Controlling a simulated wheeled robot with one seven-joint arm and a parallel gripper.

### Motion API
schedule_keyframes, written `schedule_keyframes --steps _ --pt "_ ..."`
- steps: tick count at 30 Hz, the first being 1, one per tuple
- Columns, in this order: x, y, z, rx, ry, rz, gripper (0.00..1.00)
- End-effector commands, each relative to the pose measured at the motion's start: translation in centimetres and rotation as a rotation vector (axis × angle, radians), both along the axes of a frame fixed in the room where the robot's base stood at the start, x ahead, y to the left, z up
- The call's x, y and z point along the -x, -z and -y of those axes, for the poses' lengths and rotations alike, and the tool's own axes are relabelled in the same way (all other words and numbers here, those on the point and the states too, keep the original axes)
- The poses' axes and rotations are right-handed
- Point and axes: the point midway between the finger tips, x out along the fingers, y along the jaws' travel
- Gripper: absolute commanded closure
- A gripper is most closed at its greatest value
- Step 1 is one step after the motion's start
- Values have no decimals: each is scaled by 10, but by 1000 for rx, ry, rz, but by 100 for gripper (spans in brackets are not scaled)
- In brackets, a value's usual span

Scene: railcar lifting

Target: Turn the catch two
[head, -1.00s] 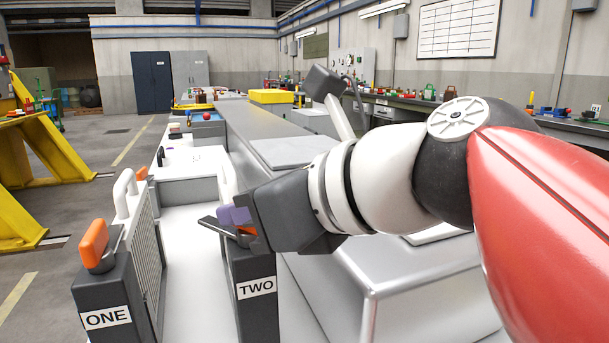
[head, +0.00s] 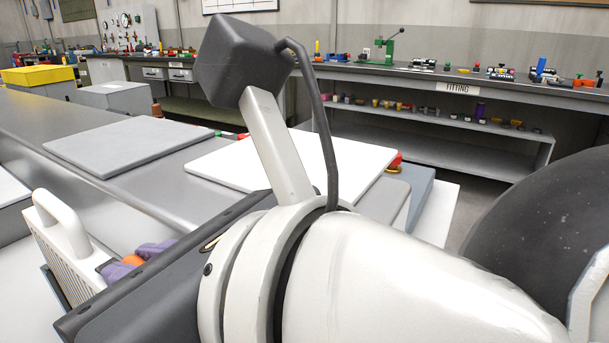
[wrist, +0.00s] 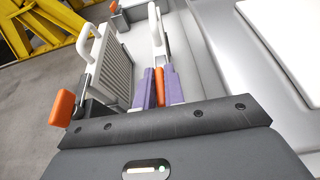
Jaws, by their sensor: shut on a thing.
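My gripper (wrist: 160,88) has its purple fingers closed on both sides of an orange catch handle (wrist: 160,80), seen in the wrist view. In the head view the same orange handle (head: 132,260) shows between the purple fingertips, partly hidden by my gripper body. The post and its TWO label are hidden now, so the catch's angle is hard to tell. A second orange catch (wrist: 62,108) stands free on a dark mount at the left of the wrist view.
A white handle (head: 60,222) on a slatted panel stands close beside my fingers. Another slatted panel (wrist: 112,72) shows in the wrist view, with a farther orange knob (wrist: 113,6). A grey counter with a white board (head: 240,165) lies beyond my wrist; a fitting bench (head: 450,85) runs behind.

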Motion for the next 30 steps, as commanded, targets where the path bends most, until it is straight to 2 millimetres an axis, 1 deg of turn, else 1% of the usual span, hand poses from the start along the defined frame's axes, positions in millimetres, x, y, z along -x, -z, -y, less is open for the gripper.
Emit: schedule_keyframes --steps 13,14,18,26,30 --pt "2 -1 -1 -1 3 2 100" --pt "2 -1 -1 -1 3 2 87" --pt "2 -1 -1 -1 3 2 68" --pt "1 -1 0 -2 3 1 67" --pt "-4 -3 2 -2 4 0 67"
